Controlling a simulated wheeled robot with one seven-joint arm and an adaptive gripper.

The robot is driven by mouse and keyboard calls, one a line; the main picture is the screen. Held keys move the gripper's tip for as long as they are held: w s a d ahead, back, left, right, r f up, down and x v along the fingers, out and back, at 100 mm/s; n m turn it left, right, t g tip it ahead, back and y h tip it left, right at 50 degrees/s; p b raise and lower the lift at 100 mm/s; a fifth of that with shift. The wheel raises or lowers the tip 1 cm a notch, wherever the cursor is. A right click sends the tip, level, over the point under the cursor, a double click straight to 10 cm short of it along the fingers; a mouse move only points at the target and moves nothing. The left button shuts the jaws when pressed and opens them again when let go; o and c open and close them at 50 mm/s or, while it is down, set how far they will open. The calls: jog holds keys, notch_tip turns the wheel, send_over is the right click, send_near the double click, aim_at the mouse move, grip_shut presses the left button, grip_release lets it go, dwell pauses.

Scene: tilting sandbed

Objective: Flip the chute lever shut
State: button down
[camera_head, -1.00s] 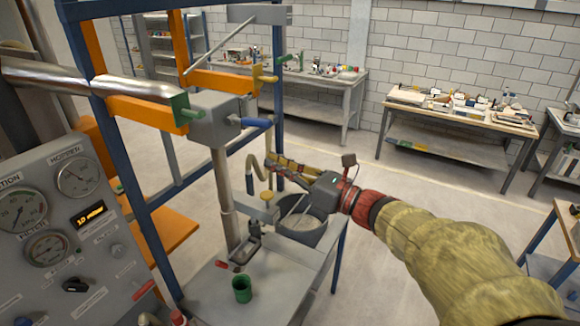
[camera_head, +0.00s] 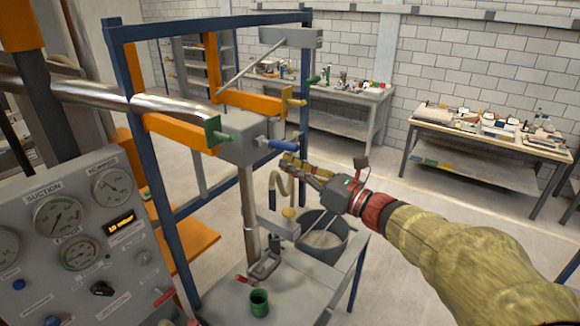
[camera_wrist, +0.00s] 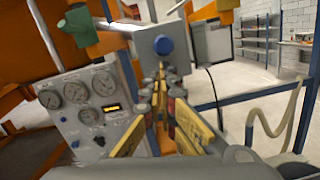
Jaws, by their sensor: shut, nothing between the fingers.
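No lever carries a readable chute label, so I cannot tell which is the chute lever. A blue-handled lever (camera_head: 283,145) sticks out to the right of a grey box (camera_head: 238,139) on the rig. In the wrist view its round blue end (camera_wrist: 163,45) faces me on the grey box (camera_wrist: 150,58). My gripper (camera_head: 286,163) is shut and empty, just below the blue handle in the head view; I see no clear contact. Its yellow-sided fingers (camera_wrist: 160,78) point at the box in the wrist view.
A blue frame post (camera_head: 165,215) stands left of the box. A gauge panel (camera_head: 75,250) is at left. Below are a grey bucket (camera_head: 340,246), a green cup (camera_head: 259,302) and a hose (camera_head: 274,190). Workbenches (camera_head: 490,135) stand along the back wall. Floor lies open between.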

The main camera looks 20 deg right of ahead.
aim_at(291, 149)
jog(key=shift+s+r+g, duration=0.15)
jog(key=shift+r+g, duration=0.15)
jog(key=shift+r, duration=0.1)
jog(key=shift+d+r, duration=0.1)
jog(key=shift+r, duration=0.05)
notch_tip(291, 149, up, 4)
jog(key=g+h+p, duration=0.2)
jog(key=g+p, duration=0.1)
jog(key=shift+f+p, duration=0.25)
jog(key=shift+p, duration=0.05)
jog(key=shift+w+r+b, duration=0.2)
jog(key=shift+r+b, duration=0.45)
jog(key=shift+r, duration=0.5)
